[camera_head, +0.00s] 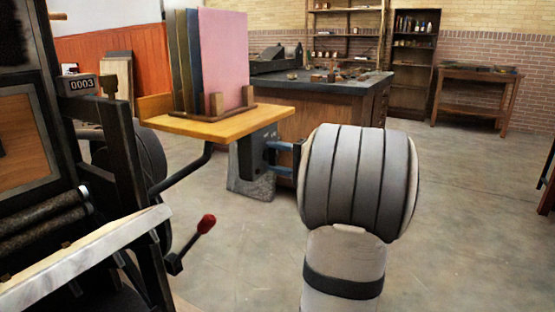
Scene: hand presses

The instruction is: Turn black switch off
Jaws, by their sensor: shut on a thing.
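My gripper (272,157) is partly in view, left of my big grey arm link. Its two bluish fingers reach left to the side of a dark grey box (250,155) under the wooden feed board. The fingers are shut on a small dark part at this box, which seems to be the black switch. The switch is too small and too much covered to make out its shape or position. My arm hides the rest of the gripper.
The wooden feed board (215,122) with upright coloured sheets (222,60) is just above my gripper. A black lever with a red knob (207,223) sticks out from the press (118,150) at left. A dark-topped workbench (320,82) stands behind. The floor at right is clear.

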